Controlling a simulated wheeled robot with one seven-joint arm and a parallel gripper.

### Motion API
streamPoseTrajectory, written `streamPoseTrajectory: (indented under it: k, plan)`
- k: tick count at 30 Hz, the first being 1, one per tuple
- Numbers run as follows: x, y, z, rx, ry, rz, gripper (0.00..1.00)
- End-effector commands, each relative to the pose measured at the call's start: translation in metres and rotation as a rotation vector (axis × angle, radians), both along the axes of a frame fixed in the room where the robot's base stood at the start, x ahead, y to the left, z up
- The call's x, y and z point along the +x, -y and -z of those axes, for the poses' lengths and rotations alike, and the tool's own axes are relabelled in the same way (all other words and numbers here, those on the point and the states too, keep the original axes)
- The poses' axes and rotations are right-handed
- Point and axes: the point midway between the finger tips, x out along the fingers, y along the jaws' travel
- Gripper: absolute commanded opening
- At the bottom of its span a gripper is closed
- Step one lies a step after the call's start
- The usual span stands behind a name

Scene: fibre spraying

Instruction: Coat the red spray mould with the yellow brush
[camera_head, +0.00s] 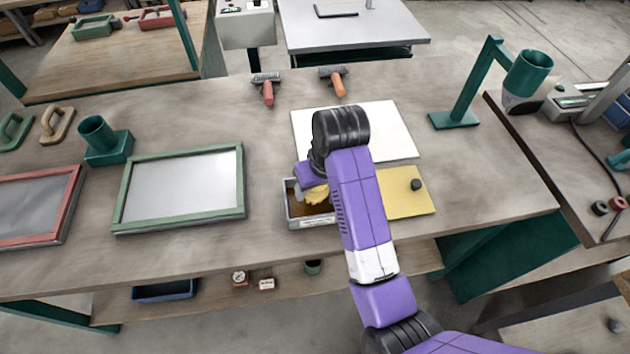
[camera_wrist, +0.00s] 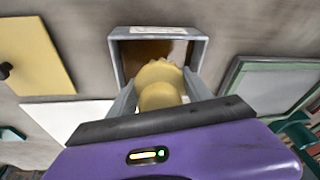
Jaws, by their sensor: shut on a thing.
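The red spray mould (camera_head: 70,204), a red frame around a grey panel, lies at the left edge of the workbench in the head view, partly cut off. The yellow brush (camera_head: 317,193) is at the grey tray (camera_head: 308,222) with brown contents near the bench's front. It also shows in the wrist view (camera_wrist: 158,92). My gripper (camera_wrist: 158,98) is shut on the brush, with one grey finger on each side. The brush head reaches over or into the tray (camera_wrist: 151,33); I cannot tell whether it touches the contents. My arm hides part of the tray's right side.
A green-framed mould (camera_head: 128,190) lies between the red mould and the tray. A green cup holder (camera_head: 108,146) stands behind it. A white sheet (camera_head: 394,133) and a yellow sheet (camera_head: 408,205) lie around my arm. Two handled brushes (camera_head: 268,92) (camera_head: 338,86) lie at the back.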

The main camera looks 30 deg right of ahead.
Motion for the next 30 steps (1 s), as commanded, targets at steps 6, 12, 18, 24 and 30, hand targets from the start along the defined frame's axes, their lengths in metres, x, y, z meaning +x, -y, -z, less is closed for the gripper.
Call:
streamPoseTrajectory:
  k: [6,12,18,24,30]
  plan:
    - [0.000,0.000,0.021,0.000,0.000,0.000,0.26]
    - [0.000,0.000,0.035,-0.001,-0.001,-0.001,0.26]
    - [0.000,0.000,0.040,0.000,0.001,-0.001,0.26]
    - [0.000,0.000,0.041,0.000,0.001,-0.001,0.26]
    - [0.000,0.000,0.040,0.000,0.001,-0.001,0.26]
